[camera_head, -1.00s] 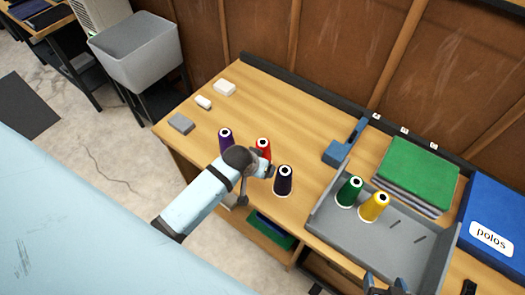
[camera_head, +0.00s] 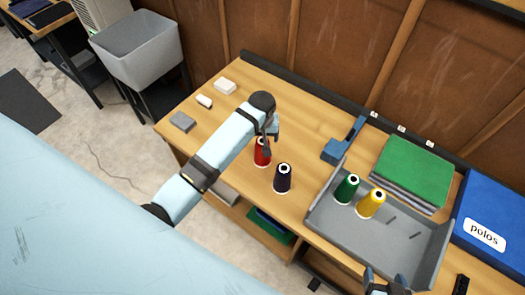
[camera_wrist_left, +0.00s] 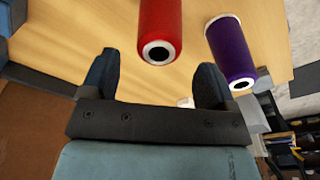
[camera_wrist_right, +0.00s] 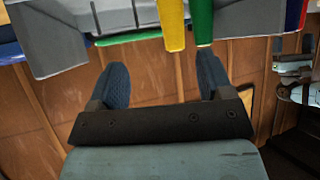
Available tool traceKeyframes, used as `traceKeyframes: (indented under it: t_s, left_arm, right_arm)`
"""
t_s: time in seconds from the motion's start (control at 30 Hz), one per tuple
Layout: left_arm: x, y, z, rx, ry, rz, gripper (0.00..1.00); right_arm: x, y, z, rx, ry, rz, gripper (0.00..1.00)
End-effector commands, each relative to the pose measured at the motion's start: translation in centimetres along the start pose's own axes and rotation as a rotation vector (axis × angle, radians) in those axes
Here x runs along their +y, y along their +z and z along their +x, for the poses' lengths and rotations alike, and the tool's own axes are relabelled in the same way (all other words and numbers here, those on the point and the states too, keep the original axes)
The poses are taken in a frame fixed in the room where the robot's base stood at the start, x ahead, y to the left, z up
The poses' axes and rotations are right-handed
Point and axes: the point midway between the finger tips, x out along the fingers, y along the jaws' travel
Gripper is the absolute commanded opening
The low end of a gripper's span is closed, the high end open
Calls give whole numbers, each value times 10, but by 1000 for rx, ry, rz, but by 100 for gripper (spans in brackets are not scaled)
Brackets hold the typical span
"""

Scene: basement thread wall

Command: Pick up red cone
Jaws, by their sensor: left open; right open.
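The red cone (camera_head: 262,156) stands upright on the wooden workbench, partly covered by my left gripper (camera_head: 270,134). The left gripper is open and empty, over the far side of the cone. In the left wrist view, the red cone (camera_wrist_left: 160,22) appears just beyond the gap between the open fingers (camera_wrist_left: 158,75), and I see no contact. My right gripper (camera_head: 387,284) is open and empty at the near edge of the grey tray, also in the right wrist view (camera_wrist_right: 163,75).
A dark cone (camera_head: 283,178) stands right of the red one. The grey tray (camera_head: 400,240) holds a green cone (camera_head: 347,188) and a yellow cone (camera_head: 371,204). A blue tool (camera_head: 343,142) and folded green cloth (camera_head: 415,165) lie behind. Bench space behind the red cone is fairly clear.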

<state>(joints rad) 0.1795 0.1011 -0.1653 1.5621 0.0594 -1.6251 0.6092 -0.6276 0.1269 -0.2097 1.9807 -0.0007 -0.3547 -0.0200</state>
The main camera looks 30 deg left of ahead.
Motion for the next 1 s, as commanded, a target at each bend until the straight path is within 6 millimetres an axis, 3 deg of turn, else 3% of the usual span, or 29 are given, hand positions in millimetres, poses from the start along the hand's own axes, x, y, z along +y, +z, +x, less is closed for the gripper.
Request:
traceKeyframes:
  t_s: [0.17, 0.5, 0.73, 0.77, 1.0]
  left_arm:
    - [0, 1, 11, -1, -1, 1, 81]
    - [1, 2, 55, 0, 0, 1, 81]
    - [1, 2, 58, 1, 1, 1, 81]
    - [1, 2, 58, 1, 1, 1, 78]
    - [1, 2, 58, 1, 1, 1, 24]
  right_arm:
    - [1, -4, -1, 3, 1, 0, 73]
    - [0, -7, -2, -4, 14, 38, 73]
    - [0, -4, 0, -11, 14, 42, 73]
    - [0, -3, 0, -11, 14, 41, 73]
    - [0, -3, -1, -12, 11, 36, 73]
